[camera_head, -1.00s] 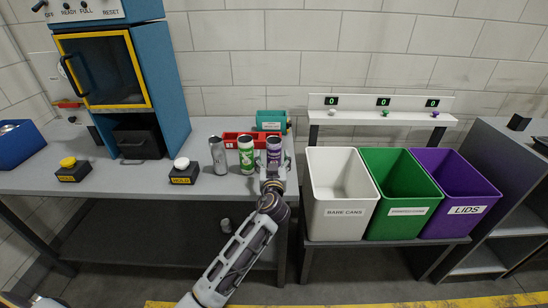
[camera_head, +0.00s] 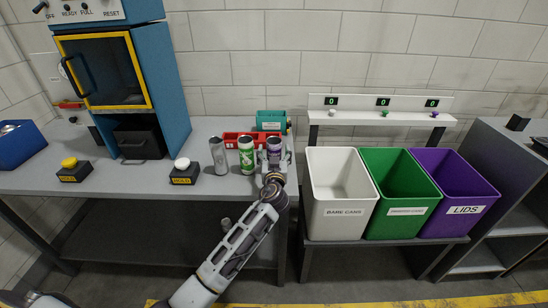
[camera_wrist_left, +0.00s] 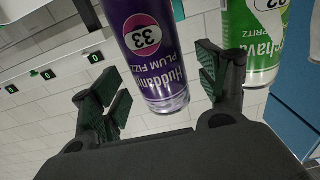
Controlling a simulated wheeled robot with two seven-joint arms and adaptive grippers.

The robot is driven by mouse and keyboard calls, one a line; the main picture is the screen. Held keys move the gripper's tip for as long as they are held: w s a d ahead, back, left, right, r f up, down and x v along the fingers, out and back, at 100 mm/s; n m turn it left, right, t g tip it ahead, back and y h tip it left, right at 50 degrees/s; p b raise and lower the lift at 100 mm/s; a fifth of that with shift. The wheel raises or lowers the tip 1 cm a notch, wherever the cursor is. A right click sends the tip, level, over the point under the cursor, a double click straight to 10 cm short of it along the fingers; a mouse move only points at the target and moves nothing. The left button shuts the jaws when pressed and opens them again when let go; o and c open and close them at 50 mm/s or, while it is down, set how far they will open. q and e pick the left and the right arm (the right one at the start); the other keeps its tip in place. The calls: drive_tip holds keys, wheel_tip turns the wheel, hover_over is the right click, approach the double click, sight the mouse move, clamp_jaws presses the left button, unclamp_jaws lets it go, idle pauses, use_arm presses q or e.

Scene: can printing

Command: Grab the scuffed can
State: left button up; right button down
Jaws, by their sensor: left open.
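Three cans stand in a row on the grey bench: a bare silver can (camera_head: 218,156), a green can (camera_head: 246,155) and a purple can (camera_head: 274,147). No scuff is clear on any of them at this size. My left gripper (camera_head: 273,160) is open at the purple can. In the left wrist view the purple can (camera_wrist_left: 150,50), labelled Plum Fizz, stands between the two spread fingers, with gaps showing beside it. The green can (camera_wrist_left: 252,40) is just outside the right-hand finger there. My right gripper is not in view.
A red tray (camera_head: 230,137) and a teal bin (camera_head: 270,121) sit behind the cans. A button box (camera_head: 184,173) stands to their left. White (camera_head: 334,222), green (camera_head: 390,225) and purple (camera_head: 452,222) bins stand at the right.

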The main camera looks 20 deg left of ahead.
use_arm(q)
drive_tip(key=shift+x, duration=1.2)
drive_tip(key=c, duration=0.8)
